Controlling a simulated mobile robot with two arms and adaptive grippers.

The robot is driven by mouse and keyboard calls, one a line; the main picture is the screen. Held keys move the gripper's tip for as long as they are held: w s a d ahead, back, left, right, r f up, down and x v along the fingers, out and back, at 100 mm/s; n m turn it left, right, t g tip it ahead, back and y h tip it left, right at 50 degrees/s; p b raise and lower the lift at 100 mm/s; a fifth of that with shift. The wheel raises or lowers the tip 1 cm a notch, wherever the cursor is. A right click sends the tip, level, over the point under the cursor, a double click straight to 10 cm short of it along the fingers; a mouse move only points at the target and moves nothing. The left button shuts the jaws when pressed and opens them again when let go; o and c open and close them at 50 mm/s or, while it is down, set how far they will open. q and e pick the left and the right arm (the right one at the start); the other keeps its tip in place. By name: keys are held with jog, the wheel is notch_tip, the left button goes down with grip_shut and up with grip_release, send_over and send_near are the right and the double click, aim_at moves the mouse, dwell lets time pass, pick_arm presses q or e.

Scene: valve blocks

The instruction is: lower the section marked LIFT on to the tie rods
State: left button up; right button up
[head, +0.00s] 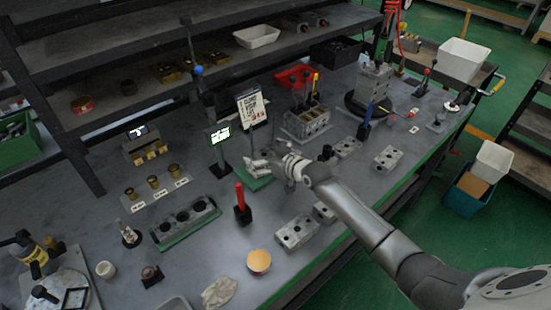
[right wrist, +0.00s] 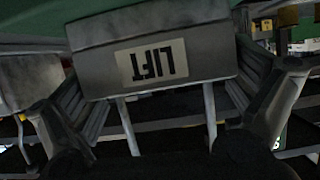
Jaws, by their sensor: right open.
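The grey section marked LIFT (right wrist: 155,65) fills the upper middle of the right wrist view, its label upside down there. Two pale tie rods (right wrist: 210,115) stick out from its edge, one at each side of the label. My right gripper (right wrist: 157,82) is open, with one finger at each side of the section; I cannot tell whether either touches it. In the head view my right gripper (head: 272,165) is over a small green tray (head: 256,182) and hides most of the section. How closely the section sits against what is under it is hidden. My left gripper is not in view.
A small lit screen (head: 220,136) and a printed card (head: 251,107) stand behind the tray. A red-handled tool (head: 240,198) stands in front of it. Grey valve blocks (head: 295,233) lie to the front right. Bare bench shows around the cream disc (head: 259,262).

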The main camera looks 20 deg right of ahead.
jog(key=v, duration=1.1)
jog(key=shift+s+r, duration=0.15)
jog(key=shift+s, duration=0.05)
